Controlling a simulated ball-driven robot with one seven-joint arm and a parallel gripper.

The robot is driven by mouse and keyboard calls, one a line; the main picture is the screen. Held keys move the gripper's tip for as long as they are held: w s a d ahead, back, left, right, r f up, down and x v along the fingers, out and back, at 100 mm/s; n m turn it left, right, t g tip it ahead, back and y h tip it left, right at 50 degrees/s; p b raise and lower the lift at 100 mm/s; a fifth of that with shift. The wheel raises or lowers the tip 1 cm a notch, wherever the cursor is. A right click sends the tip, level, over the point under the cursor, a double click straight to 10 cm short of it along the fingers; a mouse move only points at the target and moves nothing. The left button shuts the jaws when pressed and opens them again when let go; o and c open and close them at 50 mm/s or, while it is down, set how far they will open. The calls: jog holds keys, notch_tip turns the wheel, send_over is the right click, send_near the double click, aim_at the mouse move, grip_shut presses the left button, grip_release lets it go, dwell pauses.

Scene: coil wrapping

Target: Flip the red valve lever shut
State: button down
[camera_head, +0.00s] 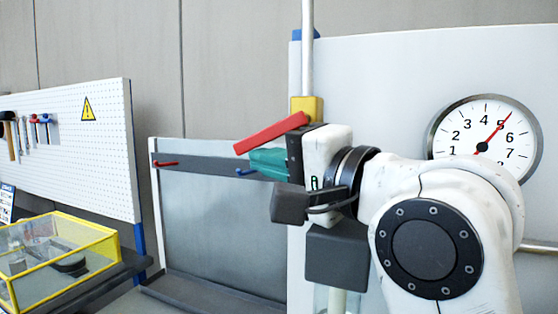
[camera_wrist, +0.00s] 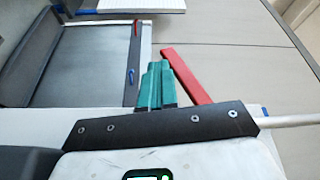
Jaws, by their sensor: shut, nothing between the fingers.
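The red valve lever (camera_head: 270,132) slants down to the left from the yellow valve body (camera_head: 307,105) on a vertical white pipe (camera_head: 307,45). In the wrist view the lever (camera_wrist: 187,75) runs just right of my fingers. My gripper (camera_head: 258,160) has teal fingers, pressed together and empty, pointing left just below the lever in the head view. My gripper (camera_wrist: 157,66) also shows in the wrist view. I cannot tell whether the fingers touch the lever. The wrist view does not show the valve body.
A round gauge (camera_head: 480,125) on the pale panel at right has its red needle near 5. A grey-backed frame with red and blue hooks (camera_head: 200,165) stands behind my gripper. At left are a pegboard (camera_head: 85,140) with tools and a yellow-edged clear box (camera_head: 60,250).

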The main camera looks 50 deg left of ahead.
jog(key=shift+s+a+r+m+y+p, duration=0.35)
jog(key=shift+a+r+y+p, duration=0.4)
jog(key=shift+p, duration=0.55)
jog(key=shift+s+r, duration=0.1)
jog(key=shift+d, duration=0.1)
jog(key=b+v, duration=0.2)
jog(key=v, duration=0.8)
jog(key=shift+d, duration=0.3)
